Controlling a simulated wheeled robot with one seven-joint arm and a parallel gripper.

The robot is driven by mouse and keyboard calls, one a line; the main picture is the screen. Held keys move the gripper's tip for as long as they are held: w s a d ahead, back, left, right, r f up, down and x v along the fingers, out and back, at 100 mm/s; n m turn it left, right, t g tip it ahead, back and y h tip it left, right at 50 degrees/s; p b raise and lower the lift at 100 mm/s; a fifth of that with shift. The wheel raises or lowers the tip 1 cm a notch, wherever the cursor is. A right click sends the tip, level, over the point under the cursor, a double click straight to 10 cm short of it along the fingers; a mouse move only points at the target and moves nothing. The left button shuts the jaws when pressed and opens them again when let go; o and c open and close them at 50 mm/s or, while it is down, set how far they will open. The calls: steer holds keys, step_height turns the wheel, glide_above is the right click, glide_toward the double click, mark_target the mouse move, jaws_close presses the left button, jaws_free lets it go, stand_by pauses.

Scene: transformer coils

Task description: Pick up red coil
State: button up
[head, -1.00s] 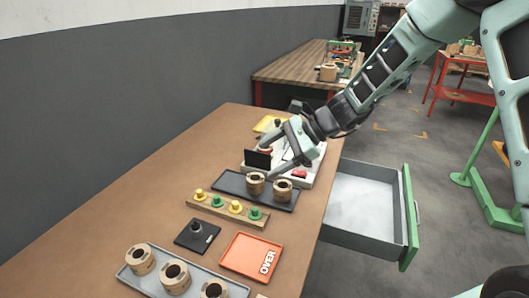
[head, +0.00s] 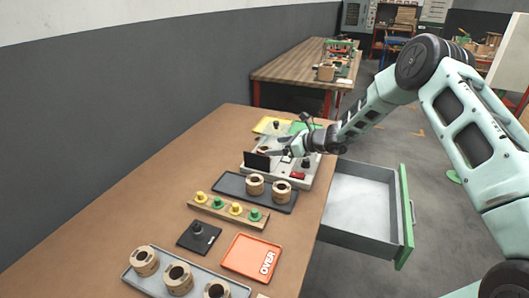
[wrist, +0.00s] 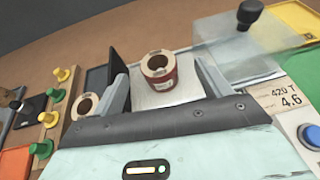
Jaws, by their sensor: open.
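The red coil (wrist: 158,68) is a tan ring with a red band on its side. In the wrist view it stands upright on a pale plate (wrist: 165,96) of the test device. My gripper (wrist: 162,88) is open, with one finger on each side of the coil and gaps visible between them. In the head view my gripper (head: 277,152) is low over the device (head: 310,177), level with the arm reaching in from the right. The coil (head: 263,149) shows there only partly, behind a black upright panel.
A dark tray (head: 228,186) with two tan coils is in front of the device. A clear cover with a black knob (wrist: 250,12) stands right of the coil. Nearer are a peg strip (head: 226,213), a black stand (head: 198,238), an orange tray (head: 245,256) and a grey coil tray (head: 200,285). A drawer (head: 360,200) stands open.

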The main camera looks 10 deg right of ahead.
mark_target(264, 149)
steer(key=shift+s+f+p+x, duration=0.15)
steer(key=shift+p+x, duration=0.15)
steer(key=shift+x, duration=0.75)
steer(key=shift+s+f+p+x, duration=0.1)
steer(key=shift+f+p+x, duration=0.15)
steer(key=shift+x, duration=0.8)
steer(key=shift+s+f+p+x, duration=0.1)
steer(key=shift+p+x, duration=0.25)
steer(key=shift+x, duration=0.7)
steer(key=c, duration=1.2)
